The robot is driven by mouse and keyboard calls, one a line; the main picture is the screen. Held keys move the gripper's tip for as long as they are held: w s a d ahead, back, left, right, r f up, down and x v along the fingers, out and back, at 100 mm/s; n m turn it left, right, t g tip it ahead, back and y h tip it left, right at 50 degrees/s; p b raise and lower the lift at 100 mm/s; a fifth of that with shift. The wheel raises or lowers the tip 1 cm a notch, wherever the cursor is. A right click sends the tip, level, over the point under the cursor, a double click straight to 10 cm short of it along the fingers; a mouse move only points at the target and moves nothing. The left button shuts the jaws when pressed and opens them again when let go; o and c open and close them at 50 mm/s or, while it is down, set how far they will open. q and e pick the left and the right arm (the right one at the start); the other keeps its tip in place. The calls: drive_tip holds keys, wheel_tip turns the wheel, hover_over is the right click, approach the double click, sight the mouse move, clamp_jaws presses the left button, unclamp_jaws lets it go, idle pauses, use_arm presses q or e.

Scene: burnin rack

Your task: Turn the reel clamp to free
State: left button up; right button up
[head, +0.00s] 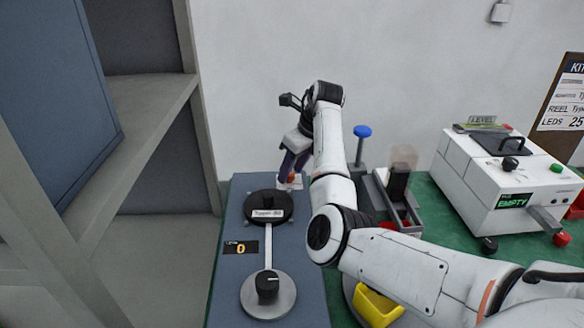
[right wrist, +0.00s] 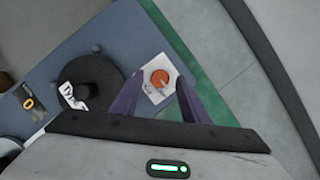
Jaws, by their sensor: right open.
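A round orange knob (right wrist: 160,78) with a pale pointer line sits on a white plate (right wrist: 152,94) in the right wrist view. It looks like the reel clamp, but its markings are too small to read. In the head view only a bit of the white plate (head: 289,185) shows under my right gripper (head: 291,168). My right gripper (right wrist: 161,80) is open, its purple fingers on either side of the knob in the picture; I cannot tell whether they touch it. The black reel (right wrist: 90,83) with a "Type" label is beside the plate. My left gripper is not in view.
In the head view, a disc with a black knob (head: 267,287) and a "0" display (head: 240,248) are at the front of the blue-grey bench. A white "EMPTY" box (head: 484,180) and a blue-topped post (head: 362,132) stand right. Grey shelving (head: 150,120) is left.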

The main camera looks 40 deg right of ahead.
drive_tip(key=shift+w+f, duration=0.1)
drive_tip(key=shift+f, duration=0.05)
drive_tip(key=c, duration=1)
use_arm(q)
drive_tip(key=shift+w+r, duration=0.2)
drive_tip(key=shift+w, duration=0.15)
